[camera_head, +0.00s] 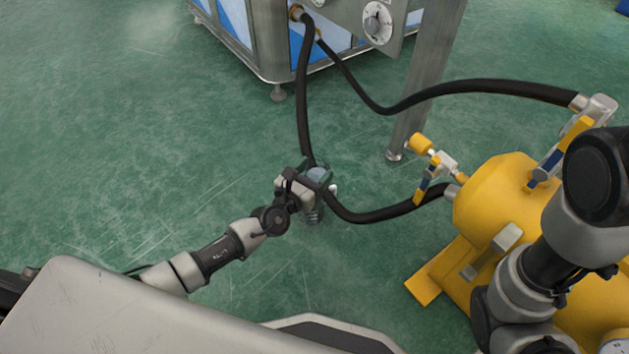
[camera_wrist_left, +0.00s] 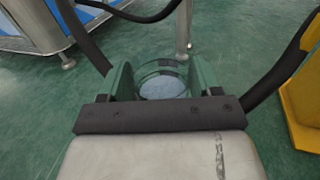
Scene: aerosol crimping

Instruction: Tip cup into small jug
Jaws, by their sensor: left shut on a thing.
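My left gripper (camera_head: 318,180) is shut on a clear, see-through cup (camera_head: 317,174) and holds it out over the green floor. In the left wrist view the cup (camera_wrist_left: 162,86) sits between the two fingers, with a pale bluish round surface inside or through it. A ribbed clear part (camera_head: 312,214) shows just below the gripper in the head view; I cannot tell whether it belongs to the cup. I cannot make out a small jug in either view. My right arm shows at the right, but its gripper is out of view.
A yellow tank (camera_head: 495,200) with valves stands at the right. A black hose (camera_head: 304,90) hangs behind the left gripper, and another (camera_head: 470,88) runs to the tank. A blue-panelled metal machine (camera_head: 262,45) and a metal post (camera_head: 425,85) stand behind. The floor at the left is clear.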

